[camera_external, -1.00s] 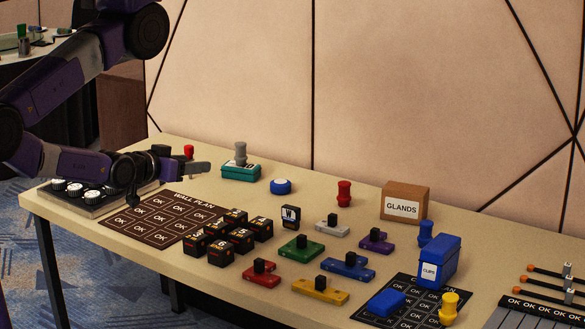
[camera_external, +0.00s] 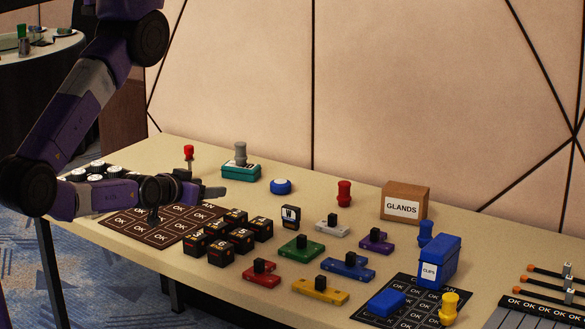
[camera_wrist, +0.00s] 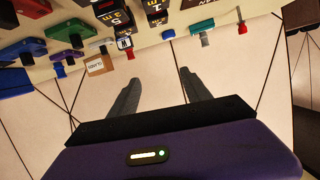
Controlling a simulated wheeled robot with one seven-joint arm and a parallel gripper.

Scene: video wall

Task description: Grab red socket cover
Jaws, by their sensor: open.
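The red socket cover (camera_external: 261,277) is a flat red block with a black knob on top. It lies on the table near the front edge, just right of the black numbered cubes. In the wrist view a red block, likely this cover (camera_wrist: 36,7), shows at the top left, cut by the frame edge. My gripper (camera_external: 214,190) is above the back part of the wall plan mat, left of and behind the cover and well apart from it. Its two fingers (camera_wrist: 158,83) are spread with nothing between them.
Black cubes (camera_external: 228,232) stand between my gripper and the red cover. Green (camera_external: 301,249), blue (camera_external: 347,268) and yellow (camera_external: 320,291) covers lie close to it. A red spool (camera_external: 344,194) and a glands box (camera_external: 404,203) stand farther back.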

